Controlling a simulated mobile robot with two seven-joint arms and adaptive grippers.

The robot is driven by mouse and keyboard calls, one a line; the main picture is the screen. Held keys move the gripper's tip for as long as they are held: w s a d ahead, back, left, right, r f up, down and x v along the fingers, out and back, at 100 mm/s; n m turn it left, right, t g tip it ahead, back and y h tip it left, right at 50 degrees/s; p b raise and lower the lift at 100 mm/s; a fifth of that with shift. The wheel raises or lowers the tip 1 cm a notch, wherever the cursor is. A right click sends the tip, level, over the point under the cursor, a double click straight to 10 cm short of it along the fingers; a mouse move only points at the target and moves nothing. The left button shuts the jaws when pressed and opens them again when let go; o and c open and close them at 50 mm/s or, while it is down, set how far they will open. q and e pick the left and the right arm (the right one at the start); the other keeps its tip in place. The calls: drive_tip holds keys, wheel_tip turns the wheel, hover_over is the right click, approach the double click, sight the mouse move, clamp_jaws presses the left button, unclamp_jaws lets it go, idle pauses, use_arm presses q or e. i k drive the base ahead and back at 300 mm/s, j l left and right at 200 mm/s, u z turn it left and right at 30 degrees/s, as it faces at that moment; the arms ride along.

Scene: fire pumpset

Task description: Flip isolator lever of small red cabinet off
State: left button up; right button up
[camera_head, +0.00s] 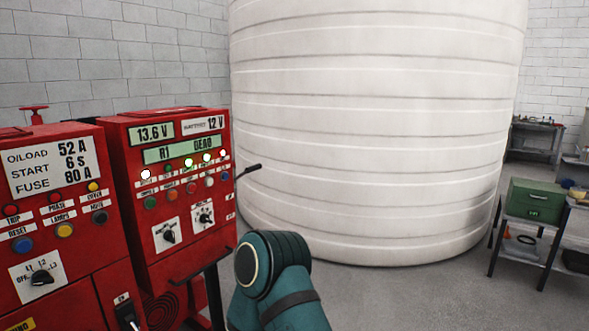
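Two red cabinets stand side by side at the left. The right one (125,190) has readouts of 13.6 V and 12 V, lit lamps, buttons and two rotary knobs. A dark lever (250,170) sticks out from its right side and tilts up to the right. The left cabinet (85,285) has a plate reading 52 A, 6 s and 80 A, a rotary switch (41,277) and a black switch (127,315) low on its right part. Which of the two is the smaller cannot be told for sure. Neither gripper shows; only a teal link of my arm is in view.
A large white ribbed tank (375,120) fills the middle behind. A dark bar (205,255) juts from the right cabinet's lower front. A shelf unit with a green box (535,200) stands at the right. Grey floor (420,295) lies open before the tank.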

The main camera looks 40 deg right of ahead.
sight(249, 169)
drive_tip(key=z, duration=1.2)
drive_tip(key=i+l, duration=0.25)
drive_tip(key=i, duration=0.25)
drive_tip(key=i+l, duration=0.25)
drive_tip(key=i, duration=0.2)
drive_tip(key=i+l, duration=0.25)
drive_tip(key=i, duration=0.25)
drive_tip(key=i+l, duration=0.25)
drive_tip(key=i, duration=0.25)
drive_tip(key=k+l+z, duration=0.05)
